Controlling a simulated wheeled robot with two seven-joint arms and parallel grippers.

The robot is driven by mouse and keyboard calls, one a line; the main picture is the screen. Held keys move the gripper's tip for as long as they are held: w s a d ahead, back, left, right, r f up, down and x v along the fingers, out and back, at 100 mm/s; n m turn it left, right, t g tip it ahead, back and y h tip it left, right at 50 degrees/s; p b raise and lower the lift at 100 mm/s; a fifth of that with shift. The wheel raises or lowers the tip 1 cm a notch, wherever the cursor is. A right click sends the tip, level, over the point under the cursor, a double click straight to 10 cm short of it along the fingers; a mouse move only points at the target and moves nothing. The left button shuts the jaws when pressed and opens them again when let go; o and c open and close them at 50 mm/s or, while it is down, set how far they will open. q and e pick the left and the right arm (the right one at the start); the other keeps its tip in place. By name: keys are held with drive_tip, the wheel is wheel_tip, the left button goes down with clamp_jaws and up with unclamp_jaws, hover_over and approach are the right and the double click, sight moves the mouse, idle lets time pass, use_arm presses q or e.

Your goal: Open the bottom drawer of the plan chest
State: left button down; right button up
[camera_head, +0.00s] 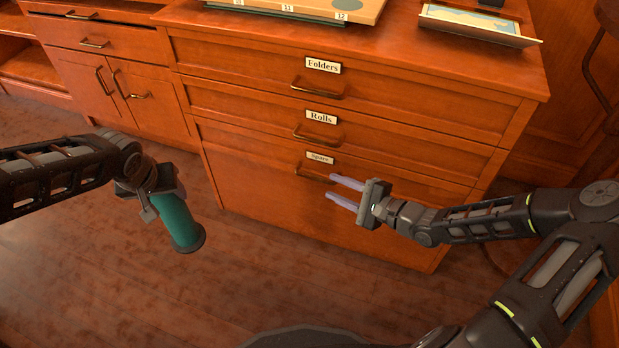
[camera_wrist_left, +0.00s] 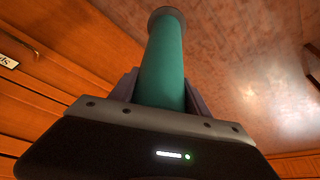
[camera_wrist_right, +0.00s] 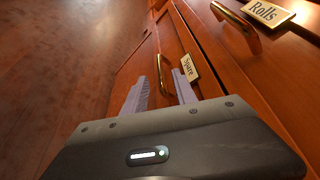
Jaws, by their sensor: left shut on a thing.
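The wooden plan chest (camera_head: 225,60) has three drawers labelled Folders, Rolls and Spare, all looking closed. The bottom drawer (camera_head: 255,170) carries the Spare label (camera_wrist_right: 190,67) and a brass handle (camera_head: 308,176). My right gripper (camera_head: 330,187) is open, its two pale fingers pointing at this handle. In the right wrist view the handle shows by the fingertips; I cannot tell whether they touch it. My left gripper (camera_head: 163,191) is shut on a green cylinder (camera_head: 180,223) with a dark end, held in the air left of the chest. It also shows in the left wrist view (camera_wrist_left: 164,65).
On the chest top lie a board with numbered tabs (camera_head: 310,8) and a shallow tray (camera_head: 478,27) with a picture. A cabinet with doors (camera_head: 110,90) adjoins on the left. The wooden floor (camera_head: 100,270) before the chest is clear.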

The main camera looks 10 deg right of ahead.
sight(314, 179)
drive_tip(key=b+x, duration=0.3)
drive_tip(key=x, duration=0.6)
drive_tip(key=shift+w+a, duration=0.1)
drive_tip(key=shift+w, duration=0.05)
drive_tip(key=shift+c, duration=0.3)
clamp_jaws()
idle(0.8)
